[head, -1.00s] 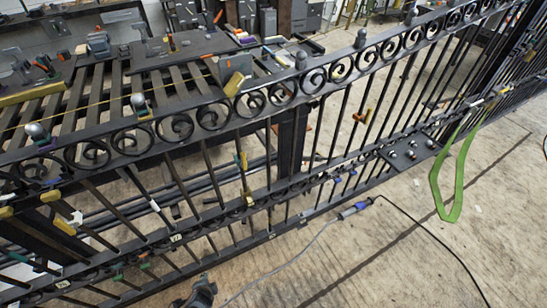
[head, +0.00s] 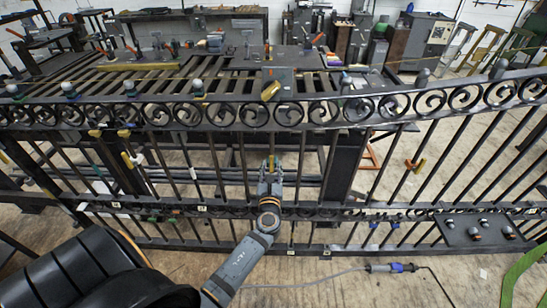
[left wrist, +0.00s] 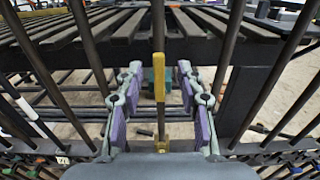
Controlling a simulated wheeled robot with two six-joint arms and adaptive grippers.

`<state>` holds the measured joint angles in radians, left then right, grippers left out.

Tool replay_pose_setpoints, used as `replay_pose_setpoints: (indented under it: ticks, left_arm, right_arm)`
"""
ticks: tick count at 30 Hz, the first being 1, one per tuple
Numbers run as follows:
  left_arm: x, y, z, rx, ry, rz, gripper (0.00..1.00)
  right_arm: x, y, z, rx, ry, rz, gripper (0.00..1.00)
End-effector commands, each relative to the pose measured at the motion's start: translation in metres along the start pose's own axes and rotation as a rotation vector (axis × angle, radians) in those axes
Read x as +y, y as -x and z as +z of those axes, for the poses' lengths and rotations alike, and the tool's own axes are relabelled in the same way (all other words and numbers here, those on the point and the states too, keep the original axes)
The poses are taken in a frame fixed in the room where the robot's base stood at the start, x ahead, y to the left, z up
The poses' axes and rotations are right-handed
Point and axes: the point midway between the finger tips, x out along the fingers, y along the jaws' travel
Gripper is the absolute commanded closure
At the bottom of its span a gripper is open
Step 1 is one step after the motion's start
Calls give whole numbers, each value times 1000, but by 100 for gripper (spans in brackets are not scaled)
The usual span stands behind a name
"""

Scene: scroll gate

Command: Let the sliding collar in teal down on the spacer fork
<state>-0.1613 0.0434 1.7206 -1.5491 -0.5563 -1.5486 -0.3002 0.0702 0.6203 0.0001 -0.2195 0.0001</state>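My left gripper (head: 271,163) reaches up to the gate from the lower middle of the head view. In the left wrist view my left gripper (left wrist: 159,68) is open, its purple-padded fingers standing either side of an upright dark bar (left wrist: 158,25), with gaps on both sides. A narrow yellow piece (left wrist: 159,90) runs along this bar between the fingers. A teal patch (left wrist: 148,80), perhaps the sliding collar, shows beside it; I cannot tell whether it sits around the bar. I cannot make out the spacer fork for certain. My right gripper is not in view.
The black gate has a scroll band (head: 290,112) above and a lower rail (head: 360,212). Other bars carry yellow or orange pieces (head: 415,166). A slatted bench (head: 170,85) stands behind. A dark plate with knobs (head: 478,230) is at right. A cable tool (head: 390,267) lies on open floor.

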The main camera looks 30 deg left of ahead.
Motion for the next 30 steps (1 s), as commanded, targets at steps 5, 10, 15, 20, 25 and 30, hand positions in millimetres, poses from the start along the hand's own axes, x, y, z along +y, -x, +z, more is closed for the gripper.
replay_pose_setpoints:
  ticks: [5, 10, 15, 20, 25, 30]
  left_arm:
    - [0, -35, 1, -1, 0, 1, 62]
    - [0, -52, 0, 1, 1, 0, 62]
    - [0, -55, -1, 1, 2, 0, 62]
    - [0, -55, -1, 1, 2, 0, 66]
    - [0, -55, -1, 1, 2, 0, 89]
    - [0, -55, -1, 1, 2, 0, 100]
  right_arm:
    - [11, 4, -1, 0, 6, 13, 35]
    - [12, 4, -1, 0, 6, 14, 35]
    - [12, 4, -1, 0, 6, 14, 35]
    - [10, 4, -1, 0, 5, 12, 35]
    - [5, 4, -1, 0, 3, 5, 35]
    - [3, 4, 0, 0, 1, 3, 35]
